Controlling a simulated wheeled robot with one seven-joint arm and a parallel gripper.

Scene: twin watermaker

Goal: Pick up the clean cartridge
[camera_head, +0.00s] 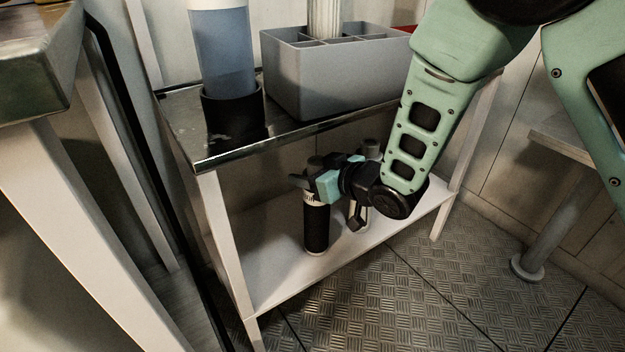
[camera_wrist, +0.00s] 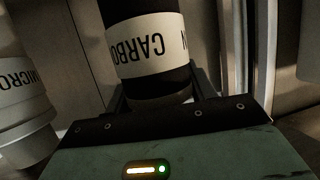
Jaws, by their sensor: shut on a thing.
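A black cartridge (camera_head: 316,228) with a white band stands upright on or just above the white lower shelf (camera_head: 270,272) in the head view. In the wrist view this cartridge (camera_wrist: 150,45) shows a white label reading "CARBON", upside down. My gripper (camera_head: 313,182) is shut on it near its top, one finger on each side. A white cartridge (camera_wrist: 22,95) marked "MICRO" stands at the left of the wrist view, apart from the held one. I cannot tell by look which cartridge is the clean one.
The metal upper shelf (camera_head: 190,120) lies above my gripper. It carries a grey divided bin (camera_head: 320,80) with a pale ribbed cylinder (camera_head: 325,18), and a blue container in a black holder (camera_head: 228,112). A white leg (camera_head: 222,235) stands left. The lower shelf's front is clear.

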